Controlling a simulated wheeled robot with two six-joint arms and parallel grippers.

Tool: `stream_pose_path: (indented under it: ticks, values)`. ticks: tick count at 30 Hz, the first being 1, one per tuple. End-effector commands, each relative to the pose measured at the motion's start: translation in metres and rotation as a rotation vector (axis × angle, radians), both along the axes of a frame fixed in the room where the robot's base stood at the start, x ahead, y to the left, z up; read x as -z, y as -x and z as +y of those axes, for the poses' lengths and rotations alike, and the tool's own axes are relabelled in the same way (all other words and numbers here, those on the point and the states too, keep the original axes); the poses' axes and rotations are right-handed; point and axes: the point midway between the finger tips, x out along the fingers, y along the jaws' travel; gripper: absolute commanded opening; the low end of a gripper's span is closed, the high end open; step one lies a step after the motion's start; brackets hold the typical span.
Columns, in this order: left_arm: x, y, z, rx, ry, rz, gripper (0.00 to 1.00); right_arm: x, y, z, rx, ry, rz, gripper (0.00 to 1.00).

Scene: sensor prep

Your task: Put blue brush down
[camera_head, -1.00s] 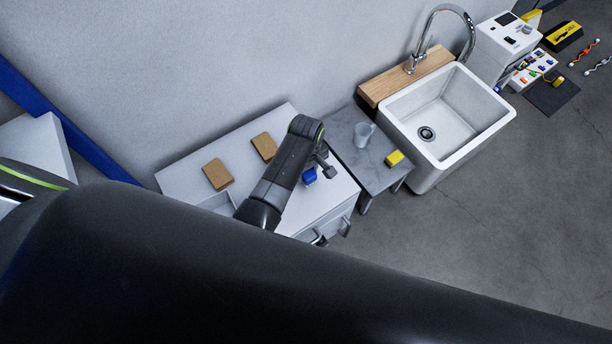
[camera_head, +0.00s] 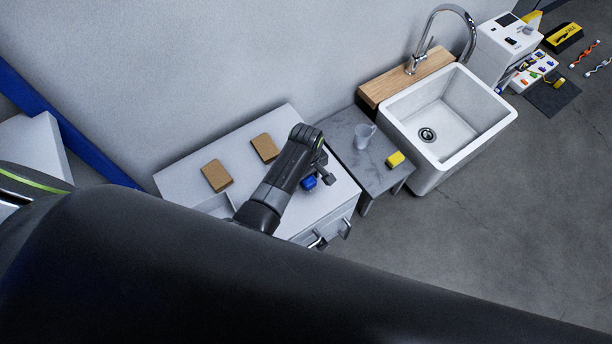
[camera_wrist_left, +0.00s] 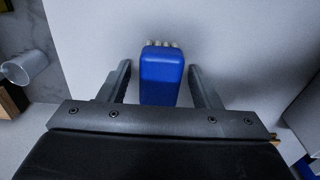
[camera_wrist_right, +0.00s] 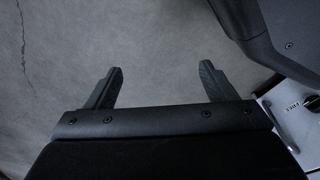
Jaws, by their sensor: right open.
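The blue brush (camera_head: 309,183) is at the right part of the white cabinet top (camera_head: 325,199), below my left gripper (camera_head: 318,182). In the left wrist view the brush (camera_wrist_left: 161,78) is a blue block with pale bristle tufts at its far end. It lies between the two fingers of my left gripper (camera_wrist_left: 160,80), with a narrow gap on each side, so the gripper is open around it. Whether its underside touches the top is hidden. My right gripper (camera_wrist_right: 160,82) is open and empty above grey floor.
Two brown pads (camera_head: 216,175) (camera_head: 265,147) lie on the cabinet top left of my arm. A grey side table (camera_head: 372,178) holds a cup (camera_head: 364,135) and a yellow sponge (camera_head: 395,159). A white sink (camera_head: 440,160) stands to its right.

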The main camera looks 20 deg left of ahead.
Motion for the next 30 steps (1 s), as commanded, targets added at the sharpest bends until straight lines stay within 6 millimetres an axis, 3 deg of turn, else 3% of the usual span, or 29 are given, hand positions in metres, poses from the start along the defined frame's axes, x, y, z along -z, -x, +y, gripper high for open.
stream_pose_path:
  ticks: [11,23,30]
  values:
    - [-0.012,0.0,0.0,0.0,0.001,-0.001,0.58,0.004,0.006,-0.001,-0.004,0.003,0.003,0.78]
    - [-0.066,0.0,0.0,0.0,0.001,-0.001,0.58,0.024,0.039,-0.013,-0.033,0.029,0.005,0.78]
    - [-0.11,-0.001,-0.001,0.0,0.0,-0.002,0.58,0.019,0.045,-0.012,-0.034,0.027,0.002,0.78]
